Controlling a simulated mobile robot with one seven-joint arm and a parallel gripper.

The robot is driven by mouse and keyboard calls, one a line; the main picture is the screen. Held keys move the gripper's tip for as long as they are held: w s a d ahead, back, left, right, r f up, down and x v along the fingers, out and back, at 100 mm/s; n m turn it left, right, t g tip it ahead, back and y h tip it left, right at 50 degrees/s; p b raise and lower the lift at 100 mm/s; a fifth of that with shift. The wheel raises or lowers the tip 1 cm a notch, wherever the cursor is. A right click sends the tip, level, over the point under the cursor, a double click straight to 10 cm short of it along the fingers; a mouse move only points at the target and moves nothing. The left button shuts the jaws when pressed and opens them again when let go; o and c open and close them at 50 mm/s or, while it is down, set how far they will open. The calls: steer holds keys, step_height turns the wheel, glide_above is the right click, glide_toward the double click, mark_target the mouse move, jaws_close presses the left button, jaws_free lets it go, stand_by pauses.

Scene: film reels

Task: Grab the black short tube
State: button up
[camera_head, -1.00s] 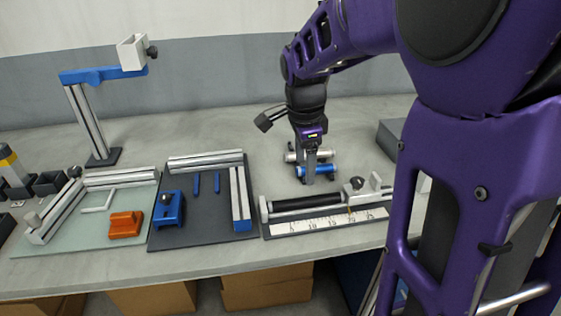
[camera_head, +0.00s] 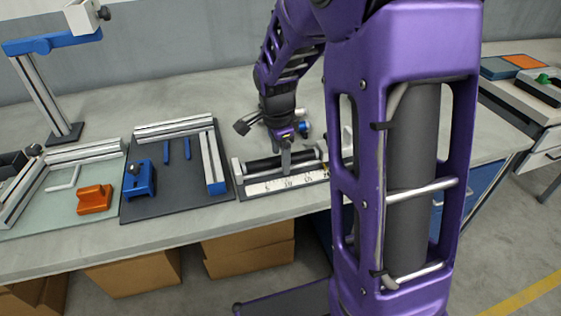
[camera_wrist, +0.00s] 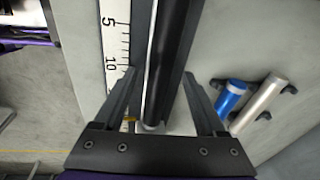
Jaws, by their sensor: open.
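A black tube (camera_head: 262,164) lies along the measuring fixture with a white ruler (camera_head: 290,181). In the wrist view the black tube (camera_wrist: 171,60) runs lengthwise between my fingers. My gripper (camera_head: 286,168) is above the fixture, pointing down; it also shows in the wrist view (camera_wrist: 158,80). It is open and empty, one finger over the ruler side and the other over the far side of the tube. I cannot tell how high the fingertips are above the tube. My gripper hides part of the tube in the head view.
Behind the fixture lie a blue tube (camera_wrist: 233,97) and a silver tube (camera_wrist: 262,103) on small holders. Left of the fixture is a dark mat (camera_head: 180,206) with a blue block (camera_head: 139,180). An orange block (camera_head: 94,199) sits farther left. A blue-armed stand (camera_head: 50,92) rises at back left.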

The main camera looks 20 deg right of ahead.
jaws_close()
stand_by(0.3)
steer(key=shift+r, duration=0.1)
